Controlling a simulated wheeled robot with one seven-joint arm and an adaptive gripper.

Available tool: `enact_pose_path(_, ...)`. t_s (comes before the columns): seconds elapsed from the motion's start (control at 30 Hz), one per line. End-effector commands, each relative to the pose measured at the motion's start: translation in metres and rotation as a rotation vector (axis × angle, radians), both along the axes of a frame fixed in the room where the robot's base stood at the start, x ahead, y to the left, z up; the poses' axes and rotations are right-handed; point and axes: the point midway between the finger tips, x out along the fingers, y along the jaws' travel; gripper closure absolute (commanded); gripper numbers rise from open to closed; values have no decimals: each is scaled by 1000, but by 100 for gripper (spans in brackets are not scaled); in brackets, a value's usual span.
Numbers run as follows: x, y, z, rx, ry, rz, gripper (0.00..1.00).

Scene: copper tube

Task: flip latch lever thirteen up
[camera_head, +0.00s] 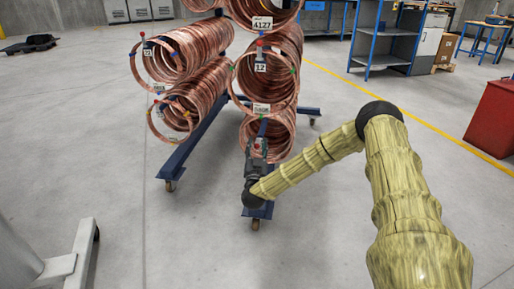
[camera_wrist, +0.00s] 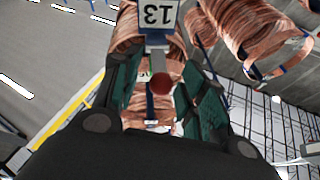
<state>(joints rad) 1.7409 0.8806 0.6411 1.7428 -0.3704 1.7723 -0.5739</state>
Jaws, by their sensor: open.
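In the wrist view a white plate marked 13 (camera_wrist: 158,14) appears upside down at the top. Below it in the picture, a grey lever (camera_wrist: 156,48) ends in a round dark red knob (camera_wrist: 161,85). My gripper (camera_wrist: 157,92) is open, with one finger on each side of the knob; I cannot tell whether either touches it. In the head view my gripper (camera_head: 257,148) is at the front of the lowest right copper coil (camera_head: 283,131). There it hides plate thirteen and most of its lever.
Plate 12 (camera_head: 260,68) and its red-knobbed lever are on the coil above. More copper coils (camera_head: 190,52) hang at left. The blue rack base (camera_head: 190,149) runs along the floor. A red bin (camera_head: 492,120) stands at far right; floor around the rack is clear.

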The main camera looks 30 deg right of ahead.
Motion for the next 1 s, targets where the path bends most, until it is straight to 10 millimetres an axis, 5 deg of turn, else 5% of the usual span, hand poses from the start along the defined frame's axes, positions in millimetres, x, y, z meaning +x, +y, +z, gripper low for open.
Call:
enact_pose_path(0.1, 0, 0, 0, 0, 0, 0, 58)
enact_pose_path(0.33, 0, 0, 0, 0, 0, 0, 100)
enact_pose_path(1.0, 1, 1, 17, 96, 100, 4, 100)
